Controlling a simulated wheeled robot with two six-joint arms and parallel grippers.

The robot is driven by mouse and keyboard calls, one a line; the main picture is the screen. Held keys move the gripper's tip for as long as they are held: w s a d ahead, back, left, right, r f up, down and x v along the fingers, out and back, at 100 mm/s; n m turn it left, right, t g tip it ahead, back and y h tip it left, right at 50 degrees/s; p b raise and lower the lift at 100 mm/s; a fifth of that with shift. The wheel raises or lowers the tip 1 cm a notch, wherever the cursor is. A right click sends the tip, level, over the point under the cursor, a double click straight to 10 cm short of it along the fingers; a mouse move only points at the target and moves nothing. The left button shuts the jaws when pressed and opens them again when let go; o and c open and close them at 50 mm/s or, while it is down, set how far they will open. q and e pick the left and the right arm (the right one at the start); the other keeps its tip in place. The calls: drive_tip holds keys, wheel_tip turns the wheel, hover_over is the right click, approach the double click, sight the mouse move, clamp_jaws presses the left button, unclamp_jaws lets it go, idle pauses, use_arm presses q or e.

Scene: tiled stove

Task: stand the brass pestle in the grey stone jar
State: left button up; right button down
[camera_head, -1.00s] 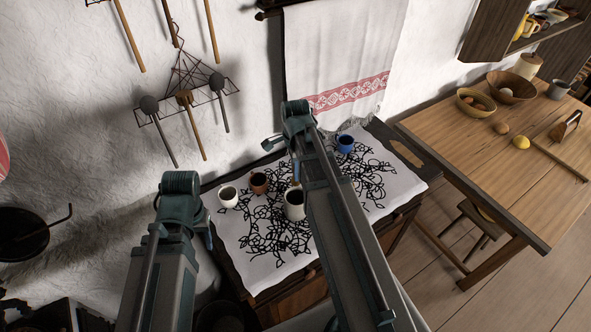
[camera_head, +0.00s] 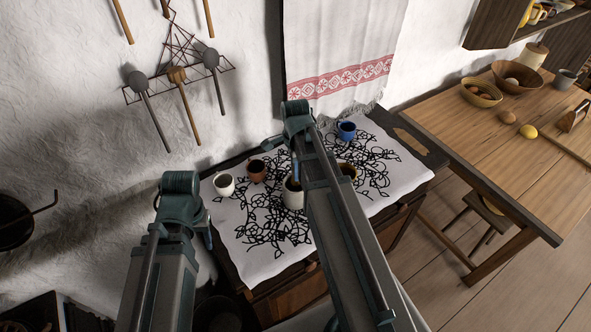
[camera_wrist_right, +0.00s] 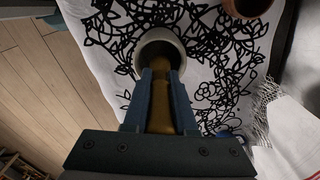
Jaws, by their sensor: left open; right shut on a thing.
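The pale grey jar (camera_head: 293,196) stands on the patterned cloth, partly behind my right arm in the head view. In the right wrist view its round mouth (camera_wrist_right: 148,47) faces the camera. My right gripper (camera_wrist_right: 160,75) is shut on the brass pestle (camera_wrist_right: 160,112), which lies along the fingers. The pestle's far end overlaps the dark mouth of the jar. How deep it reaches inside cannot be told. In the head view the right gripper's fingers (camera_head: 294,168) show just above the jar. My left gripper is hidden; only its arm shows.
A white cup (camera_head: 224,185), a brown cup (camera_head: 257,171) and a blue mug (camera_head: 346,131) stand on the cloth (camera_head: 265,262). A wooden table (camera_head: 470,130) with bowls stands to the right.

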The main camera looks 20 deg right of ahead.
drive_tip(key=shift+f+b, duration=2.3)
drive_tip(key=shift+f, duration=0.25)
drive_tip(key=c, duration=0.6)
unclamp_jaws()
drive_tip(key=shift+c, duration=0.2)
drive_tip(key=shift+r, duration=0.15)
wheel_tip(320, 180, up, 14)
drive_tip(key=p, duration=1.4)
drive_tip(key=shift+f, duration=0.2)
drive_tip(key=shift+f, duration=0.1)
